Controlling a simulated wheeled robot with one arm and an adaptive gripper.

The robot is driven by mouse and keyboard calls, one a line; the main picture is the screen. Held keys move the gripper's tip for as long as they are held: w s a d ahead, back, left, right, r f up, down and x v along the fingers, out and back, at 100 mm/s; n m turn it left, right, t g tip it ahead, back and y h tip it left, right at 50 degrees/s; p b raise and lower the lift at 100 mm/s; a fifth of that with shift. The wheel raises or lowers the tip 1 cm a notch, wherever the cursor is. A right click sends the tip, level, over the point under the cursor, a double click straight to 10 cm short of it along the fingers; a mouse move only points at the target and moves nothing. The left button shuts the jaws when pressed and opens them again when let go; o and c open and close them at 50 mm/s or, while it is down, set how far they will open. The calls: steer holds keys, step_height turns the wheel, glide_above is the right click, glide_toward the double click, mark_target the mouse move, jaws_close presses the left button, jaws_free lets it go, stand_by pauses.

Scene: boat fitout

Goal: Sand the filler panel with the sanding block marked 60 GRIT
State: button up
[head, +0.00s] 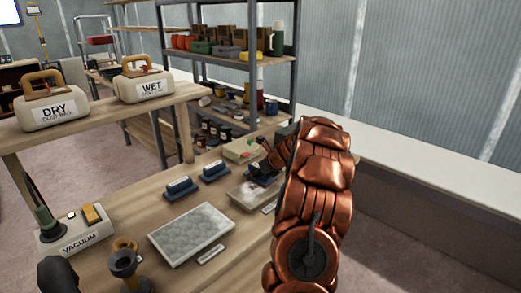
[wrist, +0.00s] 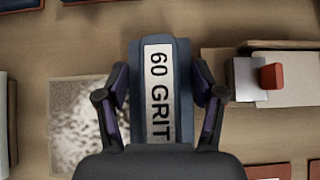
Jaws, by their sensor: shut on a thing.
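My gripper (wrist: 161,98) is shut on a blue block (wrist: 179,58) whose white label reads 60 GRIT. In the head view my gripper (head: 263,172) is small and dark at the end of my copper-coloured arm, near a grey mottled panel (head: 247,196) with a label strip beside it. In the wrist view a mottled panel (wrist: 75,125) lies left of the block, partly hidden by my gripper. A larger pale mottled panel (head: 190,233) lies closer on the bench. Its label is unreadable, so I cannot tell which panel is the filler panel. Contact between block and panel cannot be told.
Two blue blocks (head: 181,187) (head: 214,170) stand on the bench. A beige box with a red part (wrist: 270,77) is right of the block. A vacuum unit (head: 75,230) is at left, below a shelf with DRY (head: 52,108) and WET (head: 143,85) containers. Shelving stands behind.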

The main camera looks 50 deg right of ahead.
steer(key=shift+d+r+p, duration=0.15)
steer(key=shift+d+p, duration=0.2)
steer(key=shift+d, duration=0.15)
steer(key=shift+d+r+p, duration=0.1)
steer(key=shift+p, duration=0.25)
step_height(320, 180, up, 2)
steer(key=shift+p, duration=0.4)
steer(key=shift+r+p, duration=0.35)
steer(key=shift+p, duration=0.05)
step_height(320, 180, up, 5)
steer(key=p, duration=0.5)
